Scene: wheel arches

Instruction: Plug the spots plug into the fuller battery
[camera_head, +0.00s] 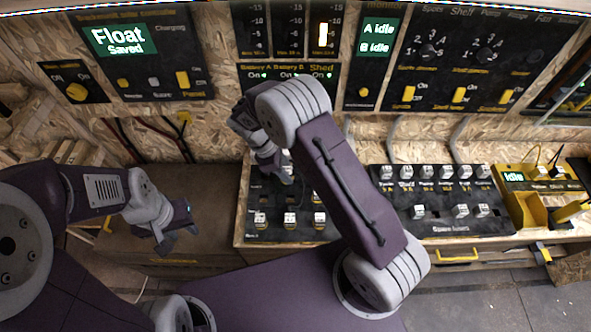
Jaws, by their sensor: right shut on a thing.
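My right gripper (283,178) points down over the left part of a black socket board (245,200) on the bench. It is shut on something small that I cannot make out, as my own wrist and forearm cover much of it. The spots plug cannot be told apart in this view. The Battery A, Battery B and Shed labels (290,71) are on the wall, below tall gauges (288,28); a lit bar shows only in the right gauge. My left gripper (176,242) is open and empty, over the lower left of the bench.
White fuses stand in rows on the board and on a second black board (440,200) marked Spare fuses. A yellow tester (522,208) reads Idle at the right. Wall screens read Float Saved (119,40) and A idle, B idle (379,36). Cables hang along the wall.

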